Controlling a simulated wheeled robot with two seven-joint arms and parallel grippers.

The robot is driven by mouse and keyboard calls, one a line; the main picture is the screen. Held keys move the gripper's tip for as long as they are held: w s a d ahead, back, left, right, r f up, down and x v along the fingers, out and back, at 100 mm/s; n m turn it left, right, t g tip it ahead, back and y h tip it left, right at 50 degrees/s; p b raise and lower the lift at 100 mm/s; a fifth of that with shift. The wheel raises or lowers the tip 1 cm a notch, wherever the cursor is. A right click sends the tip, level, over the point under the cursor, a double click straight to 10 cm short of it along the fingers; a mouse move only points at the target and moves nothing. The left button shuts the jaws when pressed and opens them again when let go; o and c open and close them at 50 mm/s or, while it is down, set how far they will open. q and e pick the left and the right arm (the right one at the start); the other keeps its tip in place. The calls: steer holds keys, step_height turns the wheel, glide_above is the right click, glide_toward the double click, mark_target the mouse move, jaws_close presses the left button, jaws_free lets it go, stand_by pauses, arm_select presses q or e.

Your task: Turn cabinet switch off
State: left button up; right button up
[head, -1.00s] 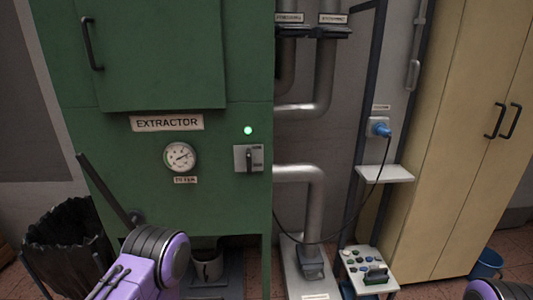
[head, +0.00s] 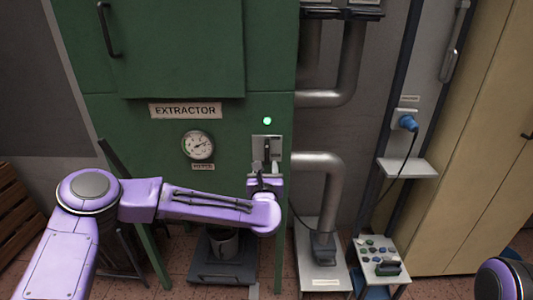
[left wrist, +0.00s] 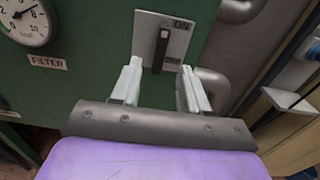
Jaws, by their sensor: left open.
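The cabinet switch (head: 267,149) is a grey plate with a dark lever on the green extractor cabinet (head: 190,60), below a lit green lamp (head: 267,121). In the left wrist view the switch lever (left wrist: 161,48) stands between the ON label at the top and a lower label partly blurred. My left gripper (head: 266,175) is right in front of the switch's lower part, and in the left wrist view its two pale fingers (left wrist: 158,85) are spread apart, one to each side below the lever, with nothing between them. My right gripper is not visible; only part of that arm shows at the lower right.
A pressure gauge (head: 198,145) sits left of the switch. Grey pipes (head: 325,175) run to its right. A small shelf (head: 407,168) with a blue plug (head: 406,122) above it, and a low control box (head: 381,257), stand further right. A tan cupboard (head: 470,150) is at the far right.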

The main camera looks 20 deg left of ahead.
mark_target(267, 153)
arm_select(q)
steer(key=p+x, duration=0.2)
steer(key=x, duration=0.7)
steer(key=shift+d+f, duration=0.1)
steer(key=shift+f, duration=0.1)
jaws_close()
